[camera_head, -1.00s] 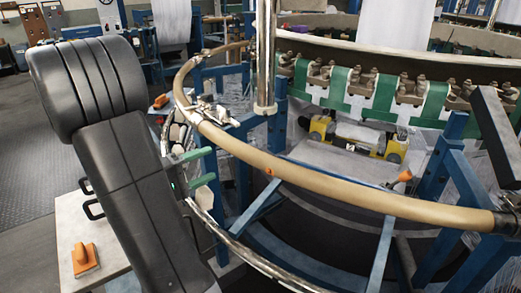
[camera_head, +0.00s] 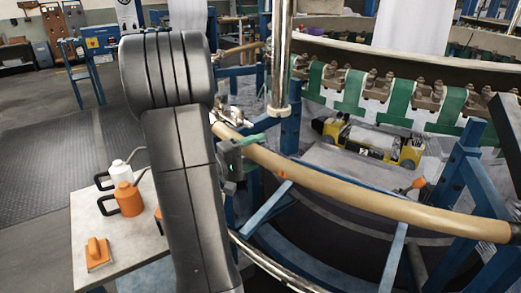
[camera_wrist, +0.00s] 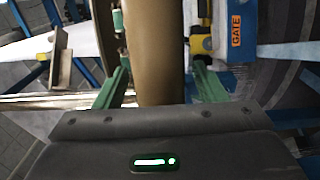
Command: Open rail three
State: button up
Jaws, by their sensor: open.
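A tan curved rail (camera_head: 350,188) runs across the front of the loom in the head view, its left part hidden behind my arm. No number shows on it, so I cannot tell whether it is rail three. My gripper (camera_head: 248,145) is beside its left part, mostly hidden by the arm. In the wrist view the rail (camera_wrist: 155,45) passes between the two green fingers of my gripper (camera_wrist: 160,72), one on each side. The fingers are open, with gaps to the rail. A blue part with an orange "GATE" label (camera_wrist: 237,33) is right of the rail.
A chrome post (camera_head: 282,60) stands behind the rail. Blue struts (camera_head: 392,258) are below it. A small table (camera_head: 88,225) at left holds a white can (camera_head: 121,177), an orange can (camera_head: 126,199) and an orange block tool (camera_head: 98,254). Floor is clear at far left.

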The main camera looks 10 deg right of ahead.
jog(key=shift+x, duration=0.85)
